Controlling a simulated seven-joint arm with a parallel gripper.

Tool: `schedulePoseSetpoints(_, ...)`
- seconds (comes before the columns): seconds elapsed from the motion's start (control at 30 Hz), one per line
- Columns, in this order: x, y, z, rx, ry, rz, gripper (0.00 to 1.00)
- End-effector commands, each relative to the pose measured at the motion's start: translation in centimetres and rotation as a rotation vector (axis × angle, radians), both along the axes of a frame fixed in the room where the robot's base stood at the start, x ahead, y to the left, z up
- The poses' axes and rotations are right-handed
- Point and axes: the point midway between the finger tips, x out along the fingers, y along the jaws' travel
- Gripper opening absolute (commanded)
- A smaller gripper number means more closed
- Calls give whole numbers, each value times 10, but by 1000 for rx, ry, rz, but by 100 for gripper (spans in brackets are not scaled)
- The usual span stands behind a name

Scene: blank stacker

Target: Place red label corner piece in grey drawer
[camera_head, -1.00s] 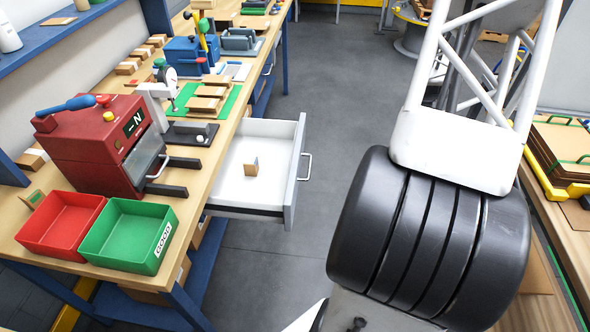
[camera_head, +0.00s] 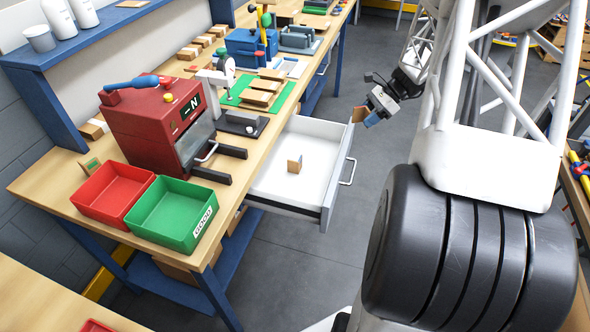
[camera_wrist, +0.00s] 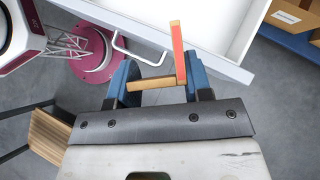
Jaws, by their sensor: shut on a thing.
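My gripper (camera_head: 373,114) is shut on a wooden L-shaped corner piece (camera_head: 359,114) and holds it in the air, right of the open grey drawer (camera_head: 327,205) in the head view. In the wrist view my gripper (camera_wrist: 162,82) has blue fingers at both sides of the held corner piece (camera_wrist: 152,84); its upright leg carries a red face (camera_wrist: 178,50). The drawer rim (camera_wrist: 225,65) and its handle lie beyond it in the wrist view. Another small corner piece (camera_head: 295,163) stands on the white drawer floor.
A red bin (camera_head: 113,192) and a green bin (camera_head: 170,212) marked GOOD sit on the bench by a red machine (camera_head: 150,125). A corner piece with green (camera_head: 90,166) stands behind the red bin. The drawer handle (camera_head: 348,172) sticks out into the aisle. Most of the drawer floor is bare.

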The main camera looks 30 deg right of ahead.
Motion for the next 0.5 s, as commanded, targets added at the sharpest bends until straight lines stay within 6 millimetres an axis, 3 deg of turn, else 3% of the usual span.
schedulePoseSetpoints(0.2,49,44,8,-1,-1,-167,20)
schedulePoseSetpoints(0.5,105,97,20,-2,-1,-368,20)
